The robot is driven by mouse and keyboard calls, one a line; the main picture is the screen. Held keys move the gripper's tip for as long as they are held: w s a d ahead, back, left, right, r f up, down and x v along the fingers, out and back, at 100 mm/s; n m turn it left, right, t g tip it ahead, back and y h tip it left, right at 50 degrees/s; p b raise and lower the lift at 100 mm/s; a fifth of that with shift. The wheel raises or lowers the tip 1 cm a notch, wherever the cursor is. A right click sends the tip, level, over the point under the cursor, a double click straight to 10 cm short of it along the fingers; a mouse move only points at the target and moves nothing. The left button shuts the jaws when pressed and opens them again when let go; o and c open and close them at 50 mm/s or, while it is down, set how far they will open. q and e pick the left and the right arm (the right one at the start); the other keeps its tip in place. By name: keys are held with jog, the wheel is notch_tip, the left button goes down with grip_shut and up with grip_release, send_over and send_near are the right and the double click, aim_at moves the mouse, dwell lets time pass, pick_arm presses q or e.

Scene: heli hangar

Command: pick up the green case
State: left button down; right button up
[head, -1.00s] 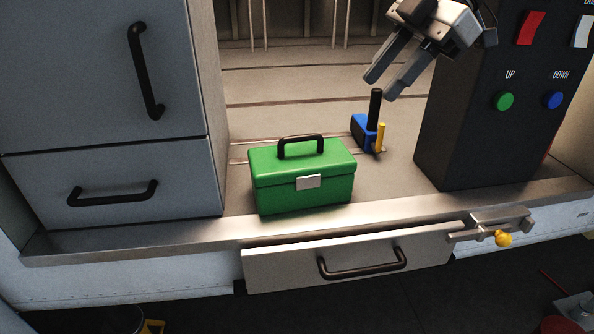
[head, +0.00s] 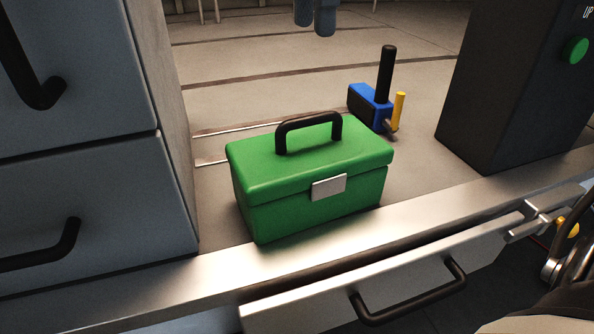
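The green case (head: 290,205) stands upright on the metal bench near its front edge, with a silver latch on its front and a black handle (head: 308,124) raised on its lid. My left gripper is not in view.
A blue tool with a black upright grip and a yellow part (head: 371,104) stands behind the case to the right. A grey cabinet (head: 80,180) is close on the left, a dark control box (head: 495,90) on the right. A drawer (head: 400,280) juts out below the bench edge.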

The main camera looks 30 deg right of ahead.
aim_at(310, 120)
jog(key=f, duration=0.8)
jog(key=shift+s+f+b, duration=0.15)
jog(key=shift+s+b, duration=0.15)
jog(key=shift+b, duration=0.05)
jog(key=f, duration=0.4)
jog(key=shift+s+a, duration=0.3)
jog(key=shift+a, duration=0.1)
jog(key=shift+f, duration=0.6)
grip_shut()
jog(key=shift+w+r, duration=0.1)
